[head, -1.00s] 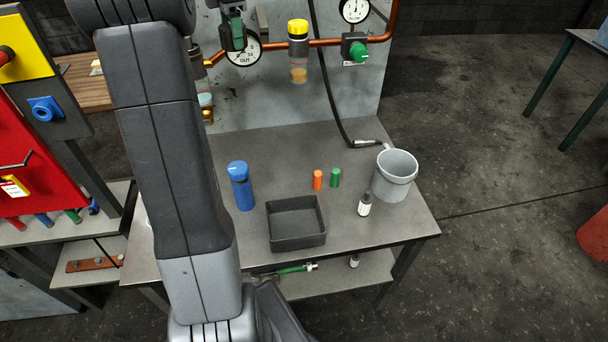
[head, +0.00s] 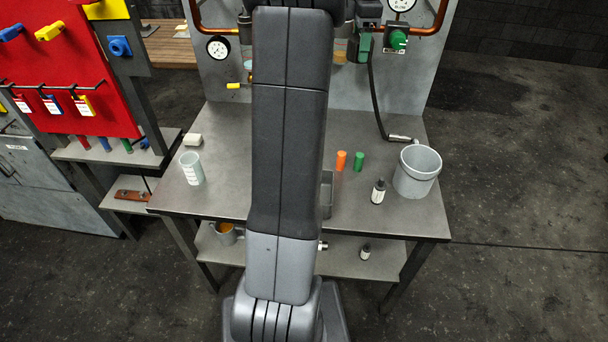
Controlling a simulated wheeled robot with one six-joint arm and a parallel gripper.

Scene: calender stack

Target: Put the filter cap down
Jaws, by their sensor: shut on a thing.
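My arm covers the middle of the view and hides the top of the filter. A dark grey tray (head: 327,195) on the bench is mostly hidden behind my arm; only its right edge shows.
A hose end (head: 402,138) lies behind the mug.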

